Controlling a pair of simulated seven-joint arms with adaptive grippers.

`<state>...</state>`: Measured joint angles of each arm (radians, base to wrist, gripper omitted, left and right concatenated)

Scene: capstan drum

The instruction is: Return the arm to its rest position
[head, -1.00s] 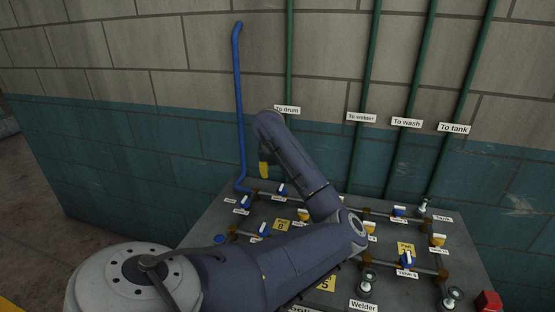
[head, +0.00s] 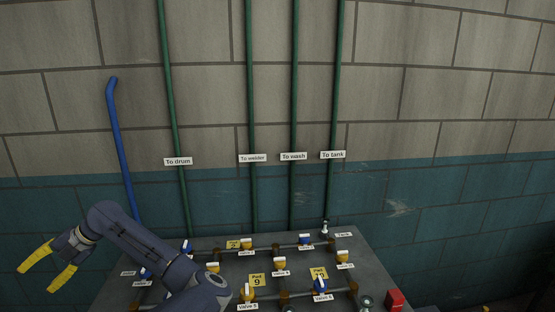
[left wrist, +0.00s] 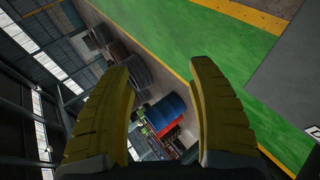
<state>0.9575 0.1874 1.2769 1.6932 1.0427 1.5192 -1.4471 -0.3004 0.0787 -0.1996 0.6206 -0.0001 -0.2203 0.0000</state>
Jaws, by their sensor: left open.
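My left arm comes in from the bottom of the head view and bends to the left. My left gripper (head: 47,271) is at the left side of the head view, with its two yellow fingers spread and nothing between them. It is left of the valve panel (head: 372,268) and apart from it. My right gripper does not show.
Green pipes (head: 249,110) and a blue pipe (head: 121,150) run up the wall. The left wrist view shows a green floor (left wrist: 225,50) and distant stacks (left wrist: 120,55).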

